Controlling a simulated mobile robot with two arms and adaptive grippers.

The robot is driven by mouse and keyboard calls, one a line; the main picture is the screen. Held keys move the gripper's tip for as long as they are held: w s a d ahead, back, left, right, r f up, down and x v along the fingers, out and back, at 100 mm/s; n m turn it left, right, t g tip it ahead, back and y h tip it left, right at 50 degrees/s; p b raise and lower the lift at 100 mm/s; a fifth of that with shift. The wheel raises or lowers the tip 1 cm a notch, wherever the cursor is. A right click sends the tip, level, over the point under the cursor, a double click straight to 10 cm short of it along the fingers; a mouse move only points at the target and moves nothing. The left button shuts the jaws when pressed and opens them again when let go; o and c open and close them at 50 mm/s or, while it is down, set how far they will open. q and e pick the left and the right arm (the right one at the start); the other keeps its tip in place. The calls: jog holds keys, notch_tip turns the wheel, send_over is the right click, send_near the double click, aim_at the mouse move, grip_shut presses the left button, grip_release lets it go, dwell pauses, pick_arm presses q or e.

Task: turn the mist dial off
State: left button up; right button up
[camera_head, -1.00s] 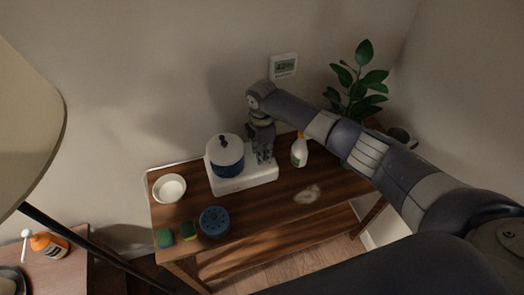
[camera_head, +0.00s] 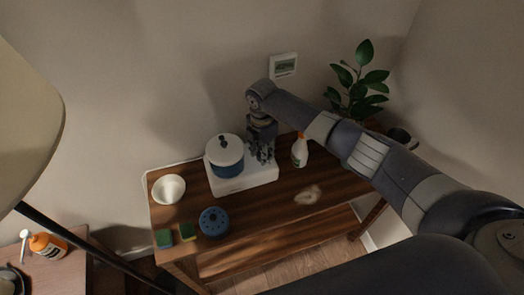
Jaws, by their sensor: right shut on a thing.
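A white base unit (camera_head: 245,183) stands on the wooden table and carries a blue pot-shaped tank (camera_head: 228,168) with a white lid and dark knob. My right gripper (camera_head: 264,158) points down over the right part of the base, just right of the tank. It is shut on the mist dial, which the fingers hide. I cannot read the dial's setting. My left gripper is not in view.
A wall display (camera_head: 284,65) hangs behind; a plant (camera_head: 358,85) stands right.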

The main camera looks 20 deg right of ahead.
jog(key=o, duration=1.1)
notch_tip(320, 180, up, 12)
jog(key=shift+r, duration=0.1)
